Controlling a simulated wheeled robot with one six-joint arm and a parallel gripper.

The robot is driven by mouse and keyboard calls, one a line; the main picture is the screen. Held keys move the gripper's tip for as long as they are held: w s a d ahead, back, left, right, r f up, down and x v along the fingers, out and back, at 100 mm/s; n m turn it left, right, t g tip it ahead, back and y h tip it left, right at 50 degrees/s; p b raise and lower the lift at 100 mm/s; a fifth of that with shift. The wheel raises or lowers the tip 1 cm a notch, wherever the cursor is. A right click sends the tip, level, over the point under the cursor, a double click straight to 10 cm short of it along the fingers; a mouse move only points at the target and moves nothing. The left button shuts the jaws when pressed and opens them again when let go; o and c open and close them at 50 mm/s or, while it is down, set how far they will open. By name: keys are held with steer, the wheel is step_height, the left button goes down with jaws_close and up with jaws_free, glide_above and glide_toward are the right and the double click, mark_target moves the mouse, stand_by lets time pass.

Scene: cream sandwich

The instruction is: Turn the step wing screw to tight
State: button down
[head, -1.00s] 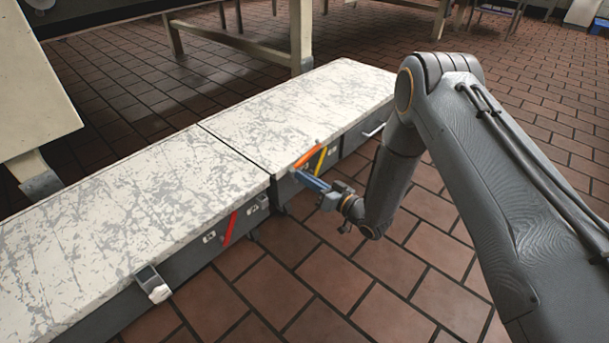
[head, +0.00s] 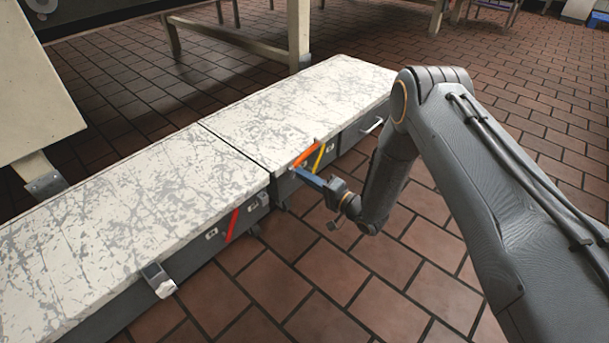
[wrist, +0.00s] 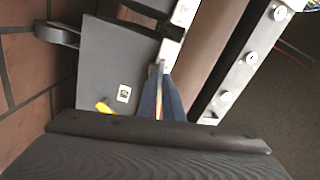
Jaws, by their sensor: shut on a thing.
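The step wing screw appears to be the orange handle (head: 306,153) slanting on the front face of the low stone-topped bench, beside a yellow handle (head: 319,157). My gripper (head: 296,170) reaches it from the right with its blue fingers. In the wrist view my gripper (wrist: 159,72) is shut, and a thin orange-red sliver shows between the fingers. The fingers hide most of the gripped part, so the exact grip and the screw's tightness cannot be told. The yellow handle also shows in the wrist view (wrist: 103,106), left of the fingers.
The bench top (head: 130,205) is in two slabs with a seam. A red handle (head: 232,225) and a metal bracket (head: 158,280) are on its left part. A bar handle (head: 373,127) is at the right. Tiled floor (head: 285,280) in front is open.

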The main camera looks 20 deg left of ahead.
steer(key=shift+f+m, duration=0.1)
steer(key=shift+m, duration=1)
steer(key=c, duration=1.9)
jaws_free()
steer(key=shift+d, duration=0.1)
steer(key=p+v, duration=0.2)
steer(key=v, duration=0.5)
steer(key=shift+s+d+p, duration=0.1)
steer(key=shift+d+p, duration=0.25)
